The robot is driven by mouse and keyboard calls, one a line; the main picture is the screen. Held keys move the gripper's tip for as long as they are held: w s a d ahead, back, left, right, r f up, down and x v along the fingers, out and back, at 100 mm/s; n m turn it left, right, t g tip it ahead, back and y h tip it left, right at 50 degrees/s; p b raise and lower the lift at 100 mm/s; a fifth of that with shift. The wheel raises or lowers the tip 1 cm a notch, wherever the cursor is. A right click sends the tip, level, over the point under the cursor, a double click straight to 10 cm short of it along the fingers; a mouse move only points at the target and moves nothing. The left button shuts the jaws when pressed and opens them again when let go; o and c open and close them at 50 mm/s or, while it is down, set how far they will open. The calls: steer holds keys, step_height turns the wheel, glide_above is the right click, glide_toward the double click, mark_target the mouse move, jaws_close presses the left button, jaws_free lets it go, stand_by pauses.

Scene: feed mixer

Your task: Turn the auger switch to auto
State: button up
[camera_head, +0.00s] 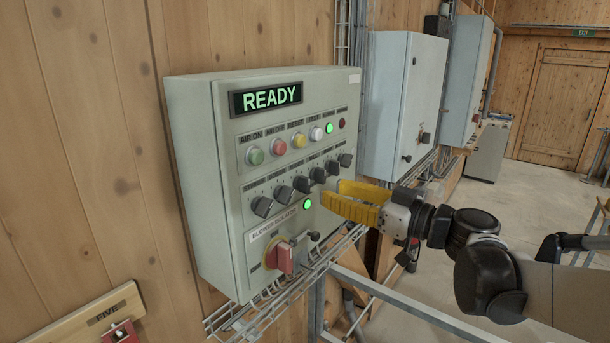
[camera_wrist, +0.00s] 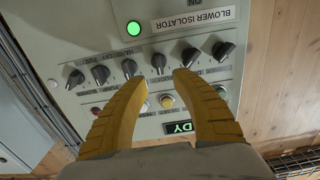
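A grey control panel (camera_head: 225,190) on the wooden wall bears a row of several black rotary knobs. Their small labels are too small to read, so I cannot tell which one is the auger switch. My gripper (camera_head: 335,197) with yellow fingers is open and empty, in front of the right half of the panel in the head view. In the wrist view the panel appears upside down. There the gripper (camera_wrist: 160,76) has its fingertips apart, with one black knob (camera_wrist: 158,62) showing in the gap between them. I cannot tell whether the fingers touch it.
Above the knobs are coloured buttons, a lit green lamp (camera_head: 329,128) and a display (camera_head: 265,98) reading READY. Below are another lit green lamp (camera_head: 307,204) and a red isolator handle (camera_head: 280,257). A wire cable tray (camera_head: 290,285) runs below the panel. Grey cabinets (camera_head: 402,100) stand right.

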mark_target(309, 184)
steer(key=p+x, duration=0.1)
steer(key=x, duration=0.7)
jaws_close()
